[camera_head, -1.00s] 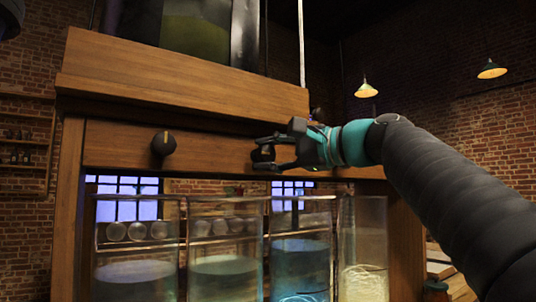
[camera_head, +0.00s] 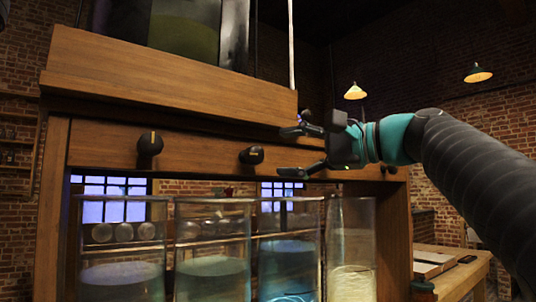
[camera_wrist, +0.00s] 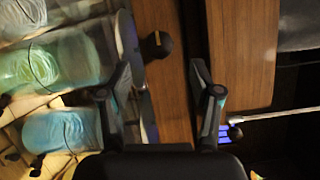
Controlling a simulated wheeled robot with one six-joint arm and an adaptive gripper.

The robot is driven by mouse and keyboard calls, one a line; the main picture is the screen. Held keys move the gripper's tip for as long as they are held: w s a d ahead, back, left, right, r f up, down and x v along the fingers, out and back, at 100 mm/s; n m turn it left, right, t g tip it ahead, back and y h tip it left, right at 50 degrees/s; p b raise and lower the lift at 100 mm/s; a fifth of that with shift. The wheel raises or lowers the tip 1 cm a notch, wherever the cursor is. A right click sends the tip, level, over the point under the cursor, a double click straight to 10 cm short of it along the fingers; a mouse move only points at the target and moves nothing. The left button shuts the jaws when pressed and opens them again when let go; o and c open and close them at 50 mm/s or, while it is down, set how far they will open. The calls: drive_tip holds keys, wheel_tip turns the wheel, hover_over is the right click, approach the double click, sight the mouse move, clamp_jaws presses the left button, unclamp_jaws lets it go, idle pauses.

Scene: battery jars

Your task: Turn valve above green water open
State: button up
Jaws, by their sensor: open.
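A dark valve knob (camera_head: 252,155) sits on the wooden beam just left of my gripper (camera_head: 292,152). Its yellow mark appears to lie sideways. The knob also shows ahead of the fingers in the wrist view (camera_wrist: 157,45). My gripper is open and empty, its two fingers above and below the knob's level, apart from it. Another knob (camera_head: 149,146) to the left has its mark upright. The jar with greenish water (camera_head: 212,272) stands under the beam, second from left; in the wrist view the green jar (camera_wrist: 50,62) is roughly in line with the nearer knob.
A jar with pale water (camera_head: 122,278) stands at the left, a blue one (camera_head: 288,268) and a yellowish one (camera_head: 350,275) to the right. A wooden ledge (camera_head: 170,75) juts out above the beam, carrying a dark tank with green contents (camera_head: 185,32). Open room lies right of the frame.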

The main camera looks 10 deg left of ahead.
drive_tip(key=shift+v, duration=2.25)
drive_tip(key=w+d+f+t+h, duration=0.1)
drive_tip(key=w+d+f+h, duration=0.2)
drive_tip(key=f, duration=0.4)
drive_tip(key=w+d+f+t+h, duration=0.1)
drive_tip(key=w+f+h, duration=0.1)
drive_tip(key=w+f, duration=0.4)
drive_tip(key=s+d+f+h, duration=0.2)
drive_tip(key=f, duration=0.6)
drive_tip(key=s+d+f+h, duration=0.2)
drive_tip(key=d+f+h, duration=0.1)
drive_tip(key=f, duration=0.5)
drive_tip(key=s+d+f+n+g+h, duration=0.1)
drive_tip(key=s+d+f, duration=0.4)
drive_tip(key=s+f, duration=0.6)
drive_tip(key=s+d+f+n+g+h, duration=0.1)
drive_tip(key=s+d+f+n+h, duration=0.3)
drive_tip(key=s+f, duration=0.8)
drive_tip(key=shift+d+f+h, duration=0.75)
drive_tip(key=shift+f+h, duration=0.15)
drive_tip(key=shift+h, duration=0.1)
